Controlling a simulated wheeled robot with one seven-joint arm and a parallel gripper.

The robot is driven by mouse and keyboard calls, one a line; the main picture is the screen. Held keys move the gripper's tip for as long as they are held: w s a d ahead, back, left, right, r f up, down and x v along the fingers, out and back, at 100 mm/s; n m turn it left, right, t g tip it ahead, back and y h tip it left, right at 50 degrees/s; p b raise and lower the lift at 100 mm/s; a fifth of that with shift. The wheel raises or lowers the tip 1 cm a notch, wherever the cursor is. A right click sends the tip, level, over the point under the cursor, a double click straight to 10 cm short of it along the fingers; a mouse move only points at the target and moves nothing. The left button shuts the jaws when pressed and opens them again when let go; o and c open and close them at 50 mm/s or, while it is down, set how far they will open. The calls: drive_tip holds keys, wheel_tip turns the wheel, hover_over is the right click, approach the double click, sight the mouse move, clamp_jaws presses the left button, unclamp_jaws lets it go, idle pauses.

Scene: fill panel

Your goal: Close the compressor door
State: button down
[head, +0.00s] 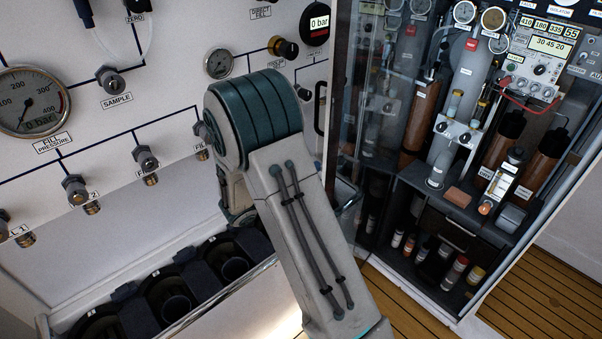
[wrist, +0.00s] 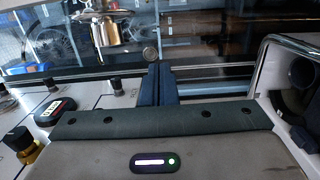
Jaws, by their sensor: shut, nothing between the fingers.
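The compressor door appears to be the dark-framed glass pane (head: 372,110) at the left of the cabinet in the head view; the cabinet's right part shows with no pane clearly in front. In the wrist view, glass (wrist: 215,30) spans the top, with cabinet contents visible through it or reflected in it. My gripper (wrist: 156,80) is shut and empty, its blue fingers pointing at the pane's lower rail. I cannot tell whether they touch it. In the head view my arm hides the gripper.
The fill panel (head: 150,110) with gauges and knobs stands at the left. A trough with dark round holders (head: 225,265) lies below it. The cabinet (head: 480,215) holds cylinders, instruments and bottles. Wooden floor (head: 545,290) is clear at lower right.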

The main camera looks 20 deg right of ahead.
drive_tip(key=shift+s+d+p, duration=0.2)
drive_tip(key=shift+s+d, duration=0.25)
drive_tip(key=shift+d, duration=0.4)
drive_tip(key=shift+s+d+p, duration=0.15)
drive_tip(key=shift+s+d, duration=0.3)
drive_tip(key=shift+d, duration=0.35)
drive_tip(key=shift+s+d+p, duration=0.2)
drive_tip(key=shift+s+d, duration=0.25)
drive_tip(key=shift+d, duration=0.4)
